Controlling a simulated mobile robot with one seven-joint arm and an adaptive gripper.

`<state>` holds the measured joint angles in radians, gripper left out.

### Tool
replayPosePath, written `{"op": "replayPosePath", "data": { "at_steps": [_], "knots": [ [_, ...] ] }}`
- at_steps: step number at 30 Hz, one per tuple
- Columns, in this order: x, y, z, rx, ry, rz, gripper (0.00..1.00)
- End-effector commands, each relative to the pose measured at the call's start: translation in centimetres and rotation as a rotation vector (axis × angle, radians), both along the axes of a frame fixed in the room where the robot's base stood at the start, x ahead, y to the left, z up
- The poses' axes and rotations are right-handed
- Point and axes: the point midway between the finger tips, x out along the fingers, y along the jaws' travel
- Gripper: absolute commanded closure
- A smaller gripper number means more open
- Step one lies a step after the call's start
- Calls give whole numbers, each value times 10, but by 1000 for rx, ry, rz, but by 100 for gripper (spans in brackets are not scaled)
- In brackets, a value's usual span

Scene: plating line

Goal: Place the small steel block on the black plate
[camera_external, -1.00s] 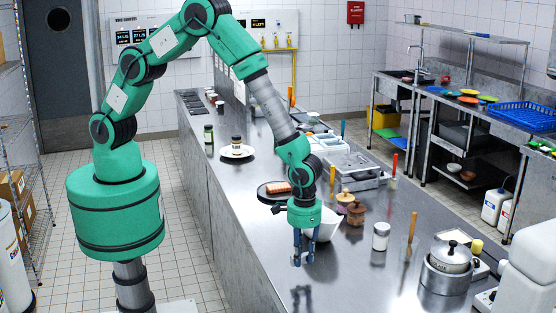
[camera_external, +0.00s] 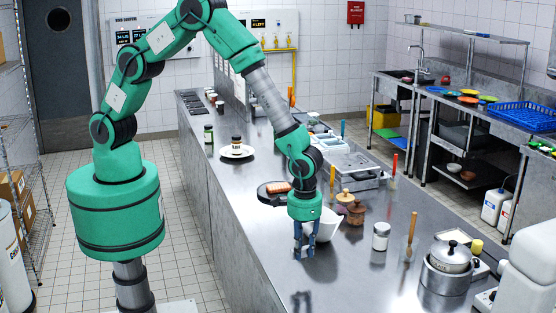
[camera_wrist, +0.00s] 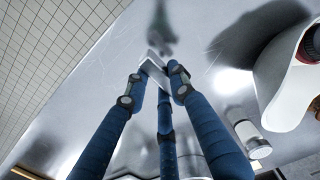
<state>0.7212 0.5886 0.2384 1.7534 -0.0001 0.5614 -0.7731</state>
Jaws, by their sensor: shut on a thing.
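My gripper (camera_external: 304,256) hangs over the near part of the steel counter, with its blue fingers pointing down. In the wrist view, its fingertips (camera_wrist: 153,76) are closed around the small steel block (camera_wrist: 152,66), a pale grey piece partly covered by the fingers. The block is too small to make out in the external view. The black plate (camera_external: 264,197) lies on the counter behind and left of my gripper, with a reddish-brown bar on it. My wrist hides part of its right side.
A white bowl (camera_external: 328,224) stands close to the right of my gripper; it also shows in the wrist view (camera_wrist: 275,92). The counter's near left is clear.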

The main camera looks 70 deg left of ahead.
Motion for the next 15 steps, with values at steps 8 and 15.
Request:
{"op": "replayPosePath", "data": {
  "at_steps": [8, 15],
  "knots": [
    [1, -1, 49, -3, -3, 0, 100],
    [13, 27, 65, 0, 0, 67, 100]
  ]
}}
